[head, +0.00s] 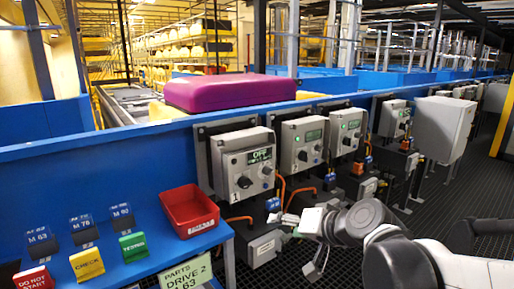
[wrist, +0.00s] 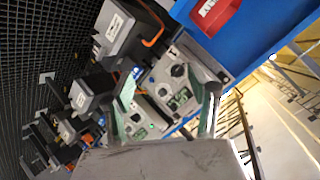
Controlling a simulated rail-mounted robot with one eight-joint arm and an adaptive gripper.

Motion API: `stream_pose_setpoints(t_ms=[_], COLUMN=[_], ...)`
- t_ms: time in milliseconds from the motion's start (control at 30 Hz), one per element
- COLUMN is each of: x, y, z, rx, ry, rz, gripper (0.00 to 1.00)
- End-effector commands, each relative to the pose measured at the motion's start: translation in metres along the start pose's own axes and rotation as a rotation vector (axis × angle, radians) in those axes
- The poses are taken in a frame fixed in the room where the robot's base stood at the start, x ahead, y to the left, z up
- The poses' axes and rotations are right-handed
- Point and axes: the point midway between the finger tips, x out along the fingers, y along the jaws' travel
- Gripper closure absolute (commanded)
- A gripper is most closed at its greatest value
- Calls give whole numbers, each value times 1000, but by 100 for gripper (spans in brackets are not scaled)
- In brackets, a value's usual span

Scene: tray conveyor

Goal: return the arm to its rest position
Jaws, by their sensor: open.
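My arm reaches in from the lower right in the head view. My gripper (head: 294,242) is in front of the row of grey control boxes, low beside the blue conveyor side. Its two fingers are spread apart with nothing between them. In the wrist view my gripper (wrist: 167,98) shows two greenish fingers standing open, with a control box seen between and beyond them. Whether a fingertip touches anything is hard to tell.
Control boxes (head: 242,160) with dials line the blue conveyor side. A red bin (head: 190,210) and small signs stand on the blue shelf at left. A purple case (head: 230,92) lies on the conveyor. Dark grating floor (head: 480,190) is open at right.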

Motion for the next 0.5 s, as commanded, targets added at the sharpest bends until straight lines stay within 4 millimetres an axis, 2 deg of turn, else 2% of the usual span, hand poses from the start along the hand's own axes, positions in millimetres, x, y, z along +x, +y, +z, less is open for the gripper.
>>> stream_pose_setpoints(t_ms=[33,500], x=[-12,-116], y=[4,62], z=[8,74], rx=[-24,-229], ry=[-15,-139], rz=[35,387], gripper=[46,46])
